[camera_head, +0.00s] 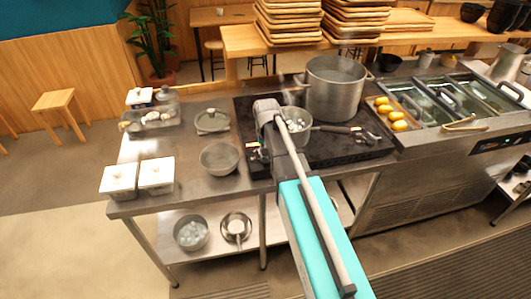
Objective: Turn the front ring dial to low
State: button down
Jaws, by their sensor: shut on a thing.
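A black stove top (345,146) stands on the steel counter, with small red and white marks and controls (253,150) at its left front edge. My arm reaches across the front of the stove, and its grey wrist bends down over this left front corner. My gripper (264,154) is low beside the controls, mostly hidden by my own wrist. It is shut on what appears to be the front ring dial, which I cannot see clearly. The dial's setting is too small to read.
A large pot (335,88) stands at the back of the stove. A smaller pan (297,122) sits close behind my wrist, its handle pointing right.

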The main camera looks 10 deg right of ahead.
jog(key=n, duration=0.6)
jog(key=shift+n, duration=0.3)
dwell(0.4)
jog(key=c, duration=0.6)
grip_release()
jog(key=s+m, duration=0.4)
jog(key=s, duration=1.2)
jog(key=shift+s+a, duration=0.15)
jog(key=shift+a, duration=0.05)
